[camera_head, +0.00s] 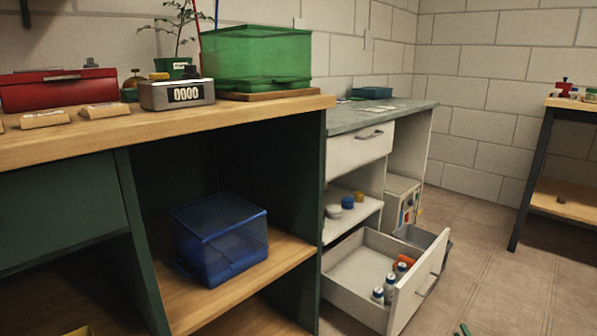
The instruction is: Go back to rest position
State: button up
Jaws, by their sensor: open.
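My gripper is not in view, and no part of my arm can be made out. The wooden workbench (240,112) on dark green legs fills the left and middle. On it stand a green translucent box (255,55), a grey counter box reading 0000 (178,95), a red case (58,90) and a potted seedling (176,66). A blue translucent box (220,238) sits on the shelf below.
A white lower drawer (358,262) stands pulled out into the aisle, with several small bottles in it. The upper drawer (360,150) is shut. A second table (570,105) stands at right. The tiled floor (490,270) between is mostly clear.

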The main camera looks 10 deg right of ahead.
jog(key=w+a+r+m+g+p, duration=0.3)
jog(key=w+a+r+g, duration=0.25)
jog(key=w+r, duration=0.5)
jog(key=s+a+r+m+g+p, duration=0.35)
jog(key=s+a+r+g, duration=0.3)
jog(key=a+r, duration=0.45)
jog(key=s+a+r+m+g+p, duration=0.1)
jog(key=s+a+r+m+g, duration=0.15)
jog(key=s+a+r, duration=0.4)
jog(key=s+a+r+m+g+p, duration=0.1)
jog(key=s+a+r+m, duration=0.25)
jog(key=s+a, duration=0.45)
jog(key=s+a+r+g+y, duration=0.1)
jog(key=s+a, duration=0.3)
jog(key=s, duration=0.5)
jog(key=s+a+r+m+g+p, duration=0.1)
jog(key=s+a+r, duration=0.3)
jog(key=s, duration=0.5)
jog(key=s+a+r+m+g+y+p, duration=0.1)
jog(key=s+a+r+g, duration=0.1)
jog(key=s+a, duration=0.4)
jog(key=s+g, duration=0.1)
jog(key=s, duration=0.2)
jog(key=shift+r+y, duration=0.2)
jog(key=shift+y, duration=0.1)
